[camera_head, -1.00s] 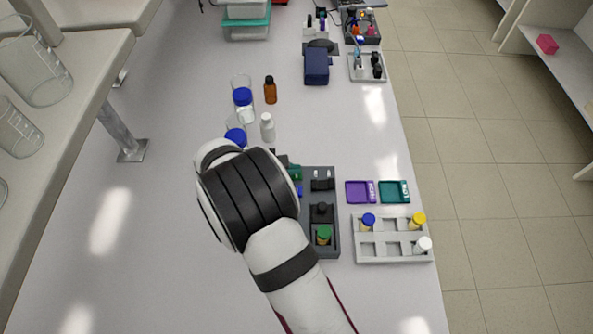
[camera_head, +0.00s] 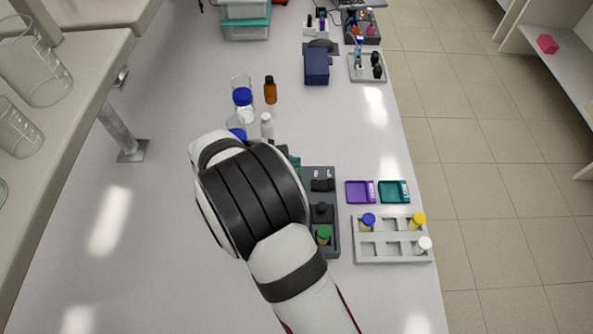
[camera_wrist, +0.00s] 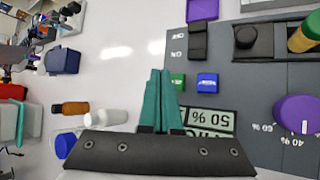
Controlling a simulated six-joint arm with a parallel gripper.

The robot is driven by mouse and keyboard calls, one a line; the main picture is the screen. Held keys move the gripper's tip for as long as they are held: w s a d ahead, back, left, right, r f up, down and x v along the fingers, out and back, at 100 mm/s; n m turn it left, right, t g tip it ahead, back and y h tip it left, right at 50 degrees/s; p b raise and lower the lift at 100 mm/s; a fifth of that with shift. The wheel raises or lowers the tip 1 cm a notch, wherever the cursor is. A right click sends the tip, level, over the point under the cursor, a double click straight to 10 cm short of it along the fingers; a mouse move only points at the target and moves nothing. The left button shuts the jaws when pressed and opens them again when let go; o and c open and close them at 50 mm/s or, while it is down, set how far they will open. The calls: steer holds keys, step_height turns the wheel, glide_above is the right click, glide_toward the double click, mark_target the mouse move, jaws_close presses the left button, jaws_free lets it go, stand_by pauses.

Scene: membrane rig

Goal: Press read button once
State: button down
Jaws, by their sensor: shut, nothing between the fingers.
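The dark grey rig (camera_wrist: 265,75) fills the right of the wrist view. It has a green button (camera_wrist: 178,81) and a blue button (camera_wrist: 207,80) side by side, with marks too small to read; I cannot tell which is read. A display (camera_wrist: 208,116) shows 50 %. My gripper (camera_wrist: 160,71) is shut and empty, its teal fingers pointing towards the buttons. The fingertips are just left of the green button in the picture; contact cannot be told. In the head view my arm covers the rig's left part, and the rig (camera_head: 331,176) shows at its right.
On the rig are a purple knob (camera_wrist: 297,112), a black switch (camera_wrist: 198,42) and a green-capped vial (camera_head: 323,234). A grey rack (camera_head: 389,252) with capped vials and two small trays, purple (camera_head: 358,192) and teal (camera_head: 392,191), stand right of it. Bottles (camera_head: 270,91) stand behind.

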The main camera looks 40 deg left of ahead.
steer(key=shift+r, duration=1.9)
